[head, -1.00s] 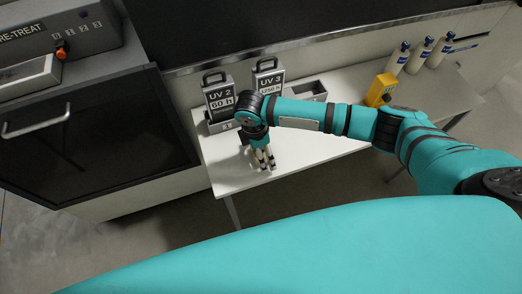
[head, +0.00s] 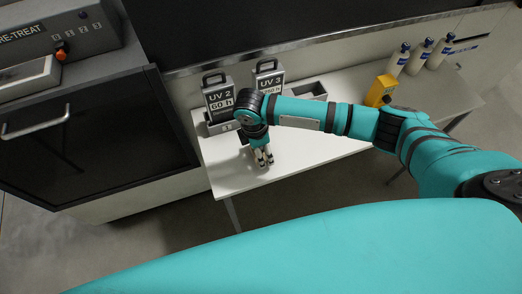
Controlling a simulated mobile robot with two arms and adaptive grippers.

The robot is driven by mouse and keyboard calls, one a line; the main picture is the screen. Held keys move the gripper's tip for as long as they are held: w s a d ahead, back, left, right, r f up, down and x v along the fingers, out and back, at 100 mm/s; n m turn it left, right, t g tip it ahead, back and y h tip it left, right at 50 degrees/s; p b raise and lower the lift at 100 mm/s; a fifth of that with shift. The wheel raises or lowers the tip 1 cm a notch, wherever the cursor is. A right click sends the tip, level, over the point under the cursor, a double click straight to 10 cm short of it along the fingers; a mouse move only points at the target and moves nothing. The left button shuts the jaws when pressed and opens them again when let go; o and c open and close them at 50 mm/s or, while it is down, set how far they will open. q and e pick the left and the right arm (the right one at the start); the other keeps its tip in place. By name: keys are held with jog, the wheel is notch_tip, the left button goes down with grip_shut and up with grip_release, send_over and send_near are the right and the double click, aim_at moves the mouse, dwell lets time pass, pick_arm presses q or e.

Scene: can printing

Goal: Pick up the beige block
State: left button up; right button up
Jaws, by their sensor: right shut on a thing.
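My right gripper (head: 264,162) points down at the white table (head: 310,150), near its front left part. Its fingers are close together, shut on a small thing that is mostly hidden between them. It fits the beige block, but its colour and shape are too small to make out. I cannot tell whether it touches the table top. No other beige block shows. My left gripper is not in view.
Grey UV 2 (head: 219,100) and UV 3 (head: 268,77) units with handles stand at the table's back left. A yellow device (head: 380,91) and several white bottles (head: 418,56) stand at the right. A dark-fronted cabinet (head: 90,135) is on the left. The table's front middle is clear.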

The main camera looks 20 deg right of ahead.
jog(key=shift+s+a+r+b, duration=0.1)
jog(key=shift+s+r+b, duration=0.25)
jog(key=shift+r, duration=0.25)
jog(key=shift+s+a+r+b, duration=0.1)
jog(key=shift+s+r+b, duration=0.15)
jog(key=shift+r, duration=0.35)
jog(key=s+a+r+b, duration=0.1)
jog(key=s+a, duration=0.1)
jog(key=s, duration=0.5)
jog(key=s+a+b, duration=0.2)
jog(key=s+a, duration=0.1)
jog(key=s, duration=0.3)
jog(key=shift+s+a+r, duration=0.3)
jog(key=shift+s+r, duration=0.05)
